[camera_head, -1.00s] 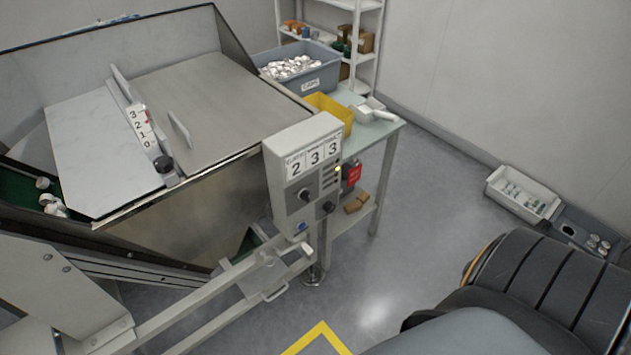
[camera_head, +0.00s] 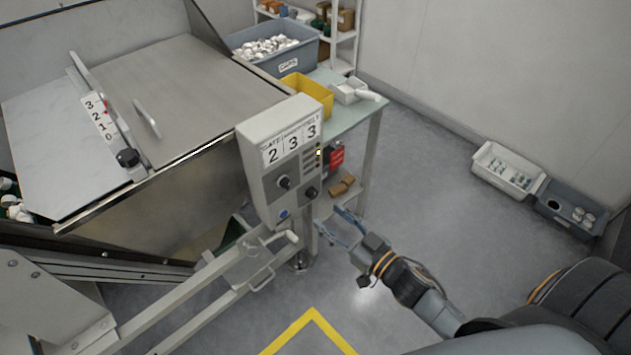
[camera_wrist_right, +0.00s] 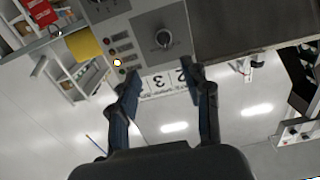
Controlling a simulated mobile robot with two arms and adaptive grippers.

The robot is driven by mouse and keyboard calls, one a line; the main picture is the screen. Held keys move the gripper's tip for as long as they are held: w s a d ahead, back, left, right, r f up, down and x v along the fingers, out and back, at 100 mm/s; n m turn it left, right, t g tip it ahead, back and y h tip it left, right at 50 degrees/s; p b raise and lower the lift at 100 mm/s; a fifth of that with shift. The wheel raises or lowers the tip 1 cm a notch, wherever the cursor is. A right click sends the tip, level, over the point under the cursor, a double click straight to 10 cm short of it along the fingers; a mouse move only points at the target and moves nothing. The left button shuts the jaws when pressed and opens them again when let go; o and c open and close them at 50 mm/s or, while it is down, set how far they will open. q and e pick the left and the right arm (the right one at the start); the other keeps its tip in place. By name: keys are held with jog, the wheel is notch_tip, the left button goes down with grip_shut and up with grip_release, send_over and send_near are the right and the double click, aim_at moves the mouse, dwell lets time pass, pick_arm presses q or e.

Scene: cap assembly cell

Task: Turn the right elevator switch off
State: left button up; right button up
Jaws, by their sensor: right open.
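The grey control box (camera_head: 262,130) stands beside the hopper machine, with number cards 2, 3, 3. A small lamp (camera_head: 318,153) is lit yellow. My right gripper (camera_head: 335,227) is open and empty, right of and below the box, apart from it. In the right wrist view the box appears upside down, with the larger knob (camera_wrist_right: 163,38) beyond my open fingers (camera_wrist_right: 165,80). My left gripper is out of view.
A metal rail with a handle (camera_head: 265,278) runs below the box. Behind it stands a table (camera_head: 365,112) with a yellow bin (camera_head: 308,92) and a grey caps crate (camera_head: 240,52). Two bins (camera_head: 485,165) lie by the right wall. Open floor surrounds my right arm.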

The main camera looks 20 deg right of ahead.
jog(key=r, duration=0.1)
send_near(288, 182)
jog(key=p+x, duration=0.1)
jog(key=x, duration=0.8)
jog(key=shift+w+f, duration=0.1)
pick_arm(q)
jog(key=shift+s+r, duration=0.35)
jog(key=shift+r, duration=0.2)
pick_arm(e)
grip_shut()
